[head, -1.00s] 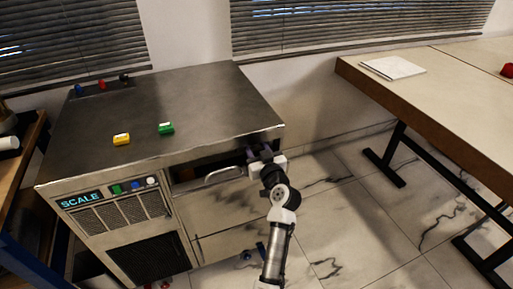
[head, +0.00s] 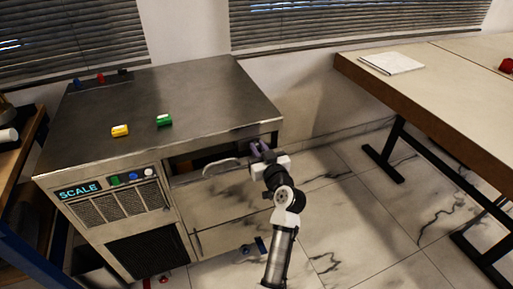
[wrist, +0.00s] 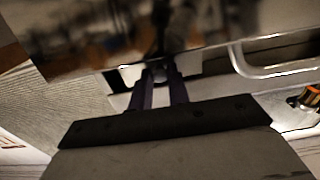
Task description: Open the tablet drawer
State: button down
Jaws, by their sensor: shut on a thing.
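The tablet drawer (head: 210,197) appears to be the top drawer at the right of the steel cabinet's front. A dark gap shows above its front, and a curved metal handle (head: 221,166) is on it. My gripper (head: 259,149) is at the drawer's right end, to the right of that handle. In the wrist view its purple fingers (wrist: 159,88) are close together, shut on a pale part that looks like the drawer front. The exact grip point is partly hidden. The handle (wrist: 275,70) stands apart from the fingers there.
A long table (head: 440,85) with a dark frame stands at the right. Small blue items lie on the floor below. Tiled floor is open between cabinet and table.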

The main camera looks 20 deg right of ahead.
jog(key=s+b, duration=0.2)
jog(key=s, duration=0.7)
jog(key=shift+d, duration=0.2)
jog(key=c, duration=1.3)
grip_release()
jog(key=shift+c, duration=0.2)
jog(key=s+b, duration=0.2)
jog(key=s, duration=1.1)
jog(key=shift+s+d+b, duration=0.2)
jog(key=shift+s+b, duration=0.15)
jog(key=shift+s, duration=0.05)
